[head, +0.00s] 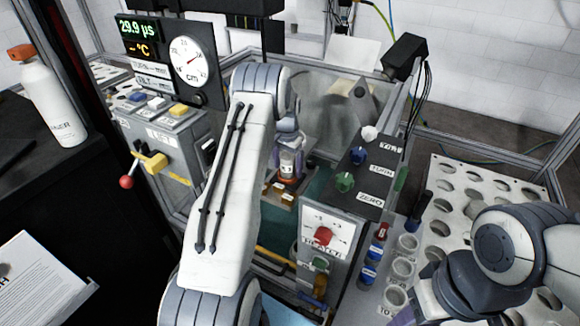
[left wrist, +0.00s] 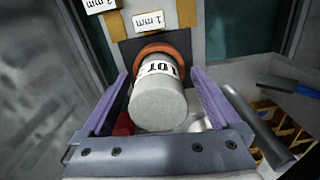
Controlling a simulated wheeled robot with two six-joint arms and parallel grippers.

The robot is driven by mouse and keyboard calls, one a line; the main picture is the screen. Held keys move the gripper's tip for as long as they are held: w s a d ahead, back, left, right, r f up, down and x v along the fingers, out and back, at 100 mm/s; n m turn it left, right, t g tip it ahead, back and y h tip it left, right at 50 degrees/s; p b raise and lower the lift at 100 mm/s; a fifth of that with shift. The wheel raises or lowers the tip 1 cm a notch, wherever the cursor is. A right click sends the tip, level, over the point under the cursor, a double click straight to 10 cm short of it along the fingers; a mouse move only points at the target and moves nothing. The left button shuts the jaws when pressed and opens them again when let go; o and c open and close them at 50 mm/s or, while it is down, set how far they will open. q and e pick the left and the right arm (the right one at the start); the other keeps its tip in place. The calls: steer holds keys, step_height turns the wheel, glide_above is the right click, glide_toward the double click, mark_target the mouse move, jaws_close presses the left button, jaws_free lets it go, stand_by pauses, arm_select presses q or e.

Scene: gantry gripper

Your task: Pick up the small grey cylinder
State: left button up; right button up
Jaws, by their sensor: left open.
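A short pale grey cylinder (left wrist: 158,105) with a black "LOT" label shows in the left wrist view, with an orange ring (left wrist: 165,50) at its far end. In the head view it shows small and partly covered (head: 288,168), inside the framed machine. My left gripper (left wrist: 160,73) is open, with one purple finger on each side of the cylinder. I see gaps beside it and cannot tell whether either finger touches. In the head view, my left arm hides part of this area. Of my right gripper (head: 404,317), only a purple bit shows at the bottom edge.
"1 mm" tags (left wrist: 148,21) are beside the orange ring. A control panel (head: 325,236) and a knob box (head: 362,172) stand right of the cylinder, within the metal frame. A perforated white plate (head: 452,180) lies further right. A white bottle (head: 52,105) stands far left.

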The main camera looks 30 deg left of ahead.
arm_select(q)
steer(key=c, duration=1.2)
steer(key=shift+w+r, duration=0.1)
steer(key=shift+c, duration=0.8)
